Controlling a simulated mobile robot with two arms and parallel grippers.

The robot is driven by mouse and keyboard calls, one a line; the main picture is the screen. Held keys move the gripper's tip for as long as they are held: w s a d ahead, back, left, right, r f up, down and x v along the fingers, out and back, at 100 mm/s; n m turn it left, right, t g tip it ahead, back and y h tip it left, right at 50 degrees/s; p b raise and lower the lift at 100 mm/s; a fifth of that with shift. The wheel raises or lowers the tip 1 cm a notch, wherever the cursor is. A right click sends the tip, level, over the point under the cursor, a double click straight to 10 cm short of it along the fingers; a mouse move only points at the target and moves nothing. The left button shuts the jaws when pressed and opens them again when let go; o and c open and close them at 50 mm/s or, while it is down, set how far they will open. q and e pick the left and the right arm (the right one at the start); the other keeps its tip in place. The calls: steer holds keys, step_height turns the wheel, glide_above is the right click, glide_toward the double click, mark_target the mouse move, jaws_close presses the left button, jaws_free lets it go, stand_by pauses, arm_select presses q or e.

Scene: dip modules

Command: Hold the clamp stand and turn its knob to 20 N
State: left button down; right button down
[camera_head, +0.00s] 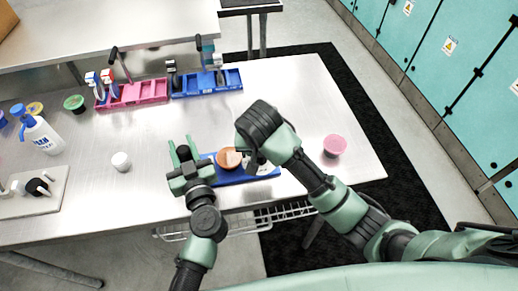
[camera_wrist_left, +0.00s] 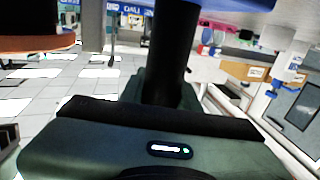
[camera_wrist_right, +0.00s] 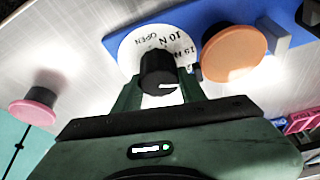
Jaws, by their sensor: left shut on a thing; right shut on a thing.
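The clamp stand has a blue base (camera_head: 232,181), an orange disc (camera_head: 229,158) and a white dial with a black knob. In the right wrist view, my right gripper (camera_wrist_right: 160,88) is shut on the black knob (camera_wrist_right: 159,66), in front of the white dial (camera_wrist_right: 130,45). The dial marks OPEN, 10 N and 15 N show; other marks are hidden. A white line on the knob points toward the picture's right. My left gripper (camera_head: 184,160) is at the stand's left end, shut on a dark upright post (camera_wrist_left: 172,50). The left wrist view also shows the orange disc's edge.
A pink tray (camera_head: 152,88) and a blue tray (camera_head: 232,78) with tools stand at the back. A white cap (camera_head: 121,161), a pink round piece (camera_head: 334,145) and a spray bottle (camera_head: 42,136) stand on the table. The stand lies near the front edge.

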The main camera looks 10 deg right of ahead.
steer(key=shift+m+g+h, duration=0.3)
steer(key=shift+m+h, duration=0.4)
steer(key=shift+m, duration=1.2)
steer(key=c, duration=0.8)
jaws_free()
steer(key=shift+d, duration=0.1)
